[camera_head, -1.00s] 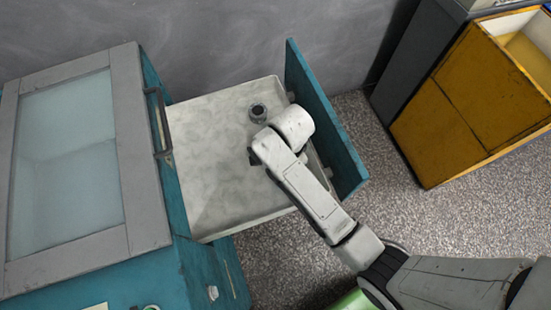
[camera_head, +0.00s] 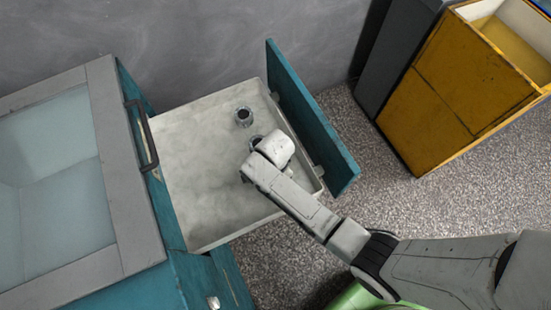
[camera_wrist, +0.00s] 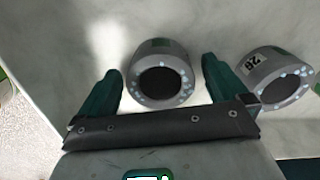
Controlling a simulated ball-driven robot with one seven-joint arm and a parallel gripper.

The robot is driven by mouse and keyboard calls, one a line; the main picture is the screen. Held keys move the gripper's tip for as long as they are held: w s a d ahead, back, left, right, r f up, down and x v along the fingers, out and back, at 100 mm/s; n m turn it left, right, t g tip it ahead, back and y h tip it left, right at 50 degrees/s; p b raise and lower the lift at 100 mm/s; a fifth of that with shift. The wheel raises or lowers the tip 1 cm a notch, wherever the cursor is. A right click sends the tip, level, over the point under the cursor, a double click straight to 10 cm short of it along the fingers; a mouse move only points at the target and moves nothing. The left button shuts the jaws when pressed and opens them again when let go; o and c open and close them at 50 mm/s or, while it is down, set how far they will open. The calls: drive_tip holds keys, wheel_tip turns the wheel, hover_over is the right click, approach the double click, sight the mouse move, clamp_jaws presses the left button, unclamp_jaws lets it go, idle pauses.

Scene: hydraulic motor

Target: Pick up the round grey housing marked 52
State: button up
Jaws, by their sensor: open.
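Two round grey housings with dark open centres lie in the pulled-out drawer. In the wrist view one housing (camera_wrist: 161,48) appears between my fingers, with no number showing on it. The other housing (camera_wrist: 255,67) is to the right, outside my fingers, and carries a small label that looks like 26 or 28, not clearly readable. In the head view one housing (camera_head: 244,117) stands clear and another (camera_head: 256,142) is partly behind my wrist. My gripper (camera_wrist: 161,66) is open and empty. Its height above the housings is unclear, and its fingers are hidden in the head view.
The pale drawer (camera_head: 195,185) is pulled out of a teal cabinet (camera_head: 195,275), with a tall teal front panel (camera_head: 312,115) close on the right. A dark handle (camera_head: 142,135) sits at the cabinet's edge. A yellow cabinet (camera_head: 455,105) stands at the right. The drawer's left part is clear.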

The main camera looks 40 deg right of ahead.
drive_tip(key=shift+f, duration=0.25)
drive_tip(key=shift+c, duration=0.5)
drive_tip(key=c, duration=1.3)
drive_tip(key=shift+r, duration=0.15)
